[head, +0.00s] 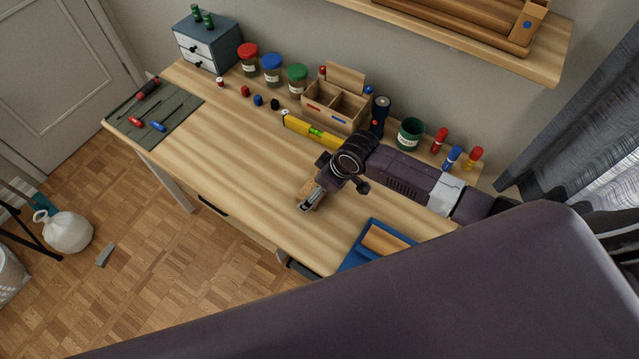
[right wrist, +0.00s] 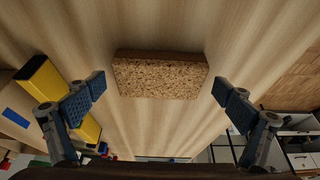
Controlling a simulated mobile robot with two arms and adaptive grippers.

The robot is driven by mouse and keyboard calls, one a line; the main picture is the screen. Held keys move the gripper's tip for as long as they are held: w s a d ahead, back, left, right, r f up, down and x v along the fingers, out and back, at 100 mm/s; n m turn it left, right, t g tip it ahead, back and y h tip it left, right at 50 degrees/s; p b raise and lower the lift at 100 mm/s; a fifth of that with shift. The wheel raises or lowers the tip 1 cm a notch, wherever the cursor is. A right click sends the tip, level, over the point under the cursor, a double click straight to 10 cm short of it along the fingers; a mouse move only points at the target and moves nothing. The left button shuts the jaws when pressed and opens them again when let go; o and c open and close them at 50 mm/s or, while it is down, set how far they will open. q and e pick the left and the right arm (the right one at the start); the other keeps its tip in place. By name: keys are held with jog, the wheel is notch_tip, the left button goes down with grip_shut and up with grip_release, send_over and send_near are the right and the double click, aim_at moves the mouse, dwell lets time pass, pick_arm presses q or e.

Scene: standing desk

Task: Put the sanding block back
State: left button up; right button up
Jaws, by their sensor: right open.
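The sanding block (right wrist: 160,78), a speckled cork-brown block, lies on the desk top in the right wrist view. My right gripper (right wrist: 160,92) is open, with one finger on each side of the block and a gap at both ends. In the head view the gripper (head: 309,198) is low over the middle of the desk and mostly hides the block. A blue tray (head: 352,262) with a wooden piece (head: 386,240) in it sits at the desk's front right, partly hidden by my arm. My left gripper is not in view.
A yellow level (head: 300,127) and a wooden divided box (head: 335,112) stand behind the gripper. A flashlight (head: 379,115), a green cup (head: 410,134) and markers (head: 453,157) line the back right. A tool mat (head: 180,118) lies at the left. The desk's left middle is clear.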

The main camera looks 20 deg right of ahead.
jog(key=v, duration=1.2)
jog(key=shift+r+b, duration=0.15)
jog(key=shift+b, duration=0.2)
